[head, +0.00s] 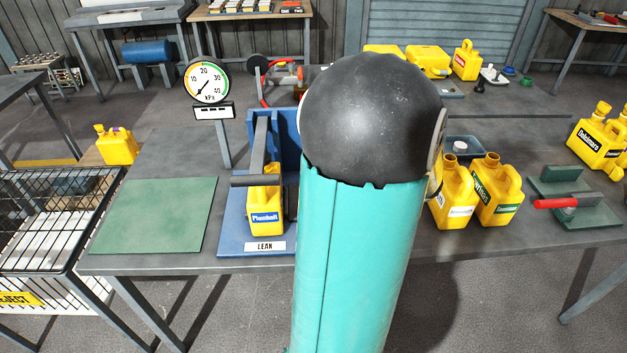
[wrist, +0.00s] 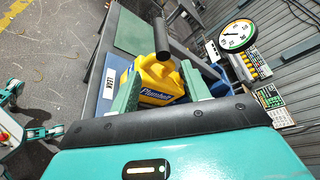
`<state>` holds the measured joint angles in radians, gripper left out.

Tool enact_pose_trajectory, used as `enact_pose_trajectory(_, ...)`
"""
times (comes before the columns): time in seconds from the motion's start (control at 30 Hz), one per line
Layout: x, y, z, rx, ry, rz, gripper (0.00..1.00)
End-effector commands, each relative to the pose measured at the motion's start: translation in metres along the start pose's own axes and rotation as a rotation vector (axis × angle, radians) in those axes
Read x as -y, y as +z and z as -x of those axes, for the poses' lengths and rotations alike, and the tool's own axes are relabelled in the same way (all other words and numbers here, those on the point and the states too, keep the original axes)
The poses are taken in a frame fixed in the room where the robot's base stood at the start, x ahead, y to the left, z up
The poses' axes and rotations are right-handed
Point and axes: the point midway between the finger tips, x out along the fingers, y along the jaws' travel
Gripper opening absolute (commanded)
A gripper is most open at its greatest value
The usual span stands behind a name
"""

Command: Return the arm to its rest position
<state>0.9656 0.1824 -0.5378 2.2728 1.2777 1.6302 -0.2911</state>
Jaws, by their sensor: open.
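The yellow Plumholt jerry can (head: 264,212) stands upright in the blue leak-test stand (head: 230,243), under a dark horizontal bar (head: 256,181). My arm's teal and black links fill the middle of the head view and hide the stand's right part; my gripper cannot be made out there. In the wrist view my gripper (wrist: 162,70) has its two green fingers spread wide. The Plumholt can (wrist: 152,80) shows between and beyond them. I see nothing held; whether a finger touches the can is unclear.
A pressure gauge (head: 207,83) stands behind the stand. A green mat (head: 155,215) lies bare on the table's left. Several yellow cans, including two (head: 455,200) (head: 497,190) close right of my arm, and a red-handled green fixture (head: 575,205) occupy the right side. A wire reject cage (head: 60,225) stands left.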

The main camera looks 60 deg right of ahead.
Motion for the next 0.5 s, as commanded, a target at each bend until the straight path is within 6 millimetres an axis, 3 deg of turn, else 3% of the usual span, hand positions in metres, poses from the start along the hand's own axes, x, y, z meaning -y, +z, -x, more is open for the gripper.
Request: enact_pose_trajectory(0.5, -0.0001, 0.0025, -0.0031, 0.006, 0.009, 0.004, 0.47)
